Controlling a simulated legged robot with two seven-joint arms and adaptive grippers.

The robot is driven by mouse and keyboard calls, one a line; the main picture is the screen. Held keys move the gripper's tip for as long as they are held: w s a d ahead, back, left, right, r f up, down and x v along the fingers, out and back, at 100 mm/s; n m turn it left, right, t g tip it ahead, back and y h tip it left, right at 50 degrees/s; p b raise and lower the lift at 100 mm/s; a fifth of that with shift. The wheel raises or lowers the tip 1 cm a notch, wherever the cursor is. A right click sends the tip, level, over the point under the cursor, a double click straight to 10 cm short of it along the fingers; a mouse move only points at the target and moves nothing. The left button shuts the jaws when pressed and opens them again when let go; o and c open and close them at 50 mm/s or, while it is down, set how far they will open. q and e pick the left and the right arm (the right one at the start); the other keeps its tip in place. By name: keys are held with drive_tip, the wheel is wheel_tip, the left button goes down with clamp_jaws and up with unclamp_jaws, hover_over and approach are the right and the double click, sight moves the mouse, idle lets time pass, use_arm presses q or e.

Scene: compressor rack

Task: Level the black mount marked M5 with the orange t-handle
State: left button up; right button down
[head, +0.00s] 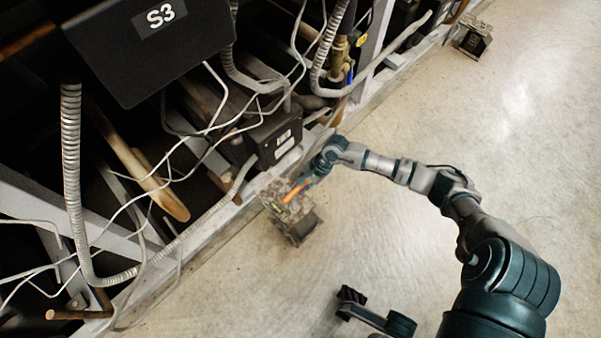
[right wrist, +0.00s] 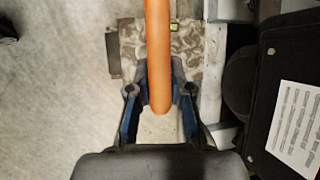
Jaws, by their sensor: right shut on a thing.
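The orange t-handle (head: 295,191) is at the tip of my right arm in the head view; its orange bar (right wrist: 159,50) runs down between the fingers in the right wrist view. My right gripper (head: 312,177) is shut on it; its two fingers (right wrist: 159,85) lie either side of the bar. Below is a dark, mottled mount (head: 302,226) on the floor at the rack's base; its mottled top (right wrist: 194,45) shows behind the handle. No M5 marking is readable.
The compressor rack's pale frame rail (head: 215,237) runs diagonally beside the mount. A black box with a white label (head: 275,139), hoses and loose white cables are close by. A box marked S3 (head: 150,45) hangs upper left. Another mount (head: 472,36) stands far right. Open floor lies right.

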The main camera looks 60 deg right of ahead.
drive_tip(key=c, duration=1.8)
unclamp_jaws()
clamp_jaws()
drive_tip(key=shift+w+d+n+g, duration=0.1)
drive_tip(key=shift+w+n+g, duration=0.2)
drive_tip(key=shift+n, duration=0.4)
drive_tip(key=shift+n+y, duration=0.3)
drive_tip(key=shift+n, duration=0.1)
drive_tip(key=shift+s+g, duration=0.1)
drive_tip(key=shift+g, duration=0.2)
drive_tip(key=shift+f, duration=0.1)
